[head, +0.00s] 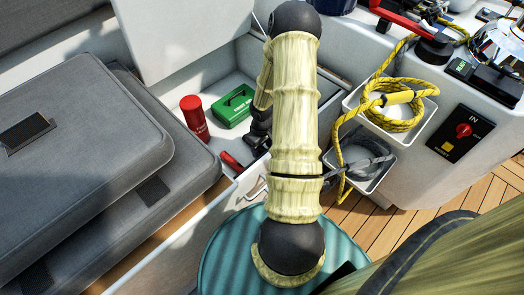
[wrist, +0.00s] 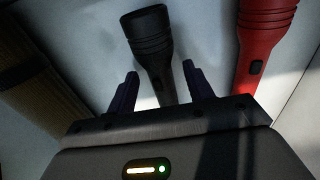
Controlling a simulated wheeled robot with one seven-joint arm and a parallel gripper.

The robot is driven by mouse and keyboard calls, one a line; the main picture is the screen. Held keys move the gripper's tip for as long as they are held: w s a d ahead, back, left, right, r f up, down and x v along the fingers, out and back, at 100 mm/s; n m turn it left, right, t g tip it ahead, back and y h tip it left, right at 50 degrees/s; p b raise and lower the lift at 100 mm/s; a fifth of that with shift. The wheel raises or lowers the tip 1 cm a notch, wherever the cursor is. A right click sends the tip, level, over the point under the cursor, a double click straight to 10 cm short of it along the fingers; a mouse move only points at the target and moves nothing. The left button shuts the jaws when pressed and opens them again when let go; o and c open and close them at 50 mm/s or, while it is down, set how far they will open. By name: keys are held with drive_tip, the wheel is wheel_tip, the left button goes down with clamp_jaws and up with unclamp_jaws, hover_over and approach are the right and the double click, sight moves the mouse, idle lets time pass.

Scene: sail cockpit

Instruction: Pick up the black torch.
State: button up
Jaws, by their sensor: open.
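The black torch (wrist: 148,34) lies in the wrist view with its wide ribbed head pointing away from me. Its narrower body runs down between the two fingers of my gripper (wrist: 160,69). The jaws are open, with a gap on either side of the torch body; its near end is hidden by the gripper. I cannot tell how far the fingertips are above it. In the head view my gripper (head: 258,141) is low inside the white locker, and I cannot make out the black torch there.
A red torch (wrist: 262,42) lies just right of the gripper. The white locker (head: 225,75) also holds a red canister (head: 195,118) and a green box (head: 234,105). Grey cushions (head: 80,130) flank it on the left; bins with yellow rope (head: 392,105) are on the right.

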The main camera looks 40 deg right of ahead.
sight(262, 148)
clamp_jaws()
wheel_tip(262, 148, up, 10)
drive_tip(key=p, duration=0.6)
idle(0.7)
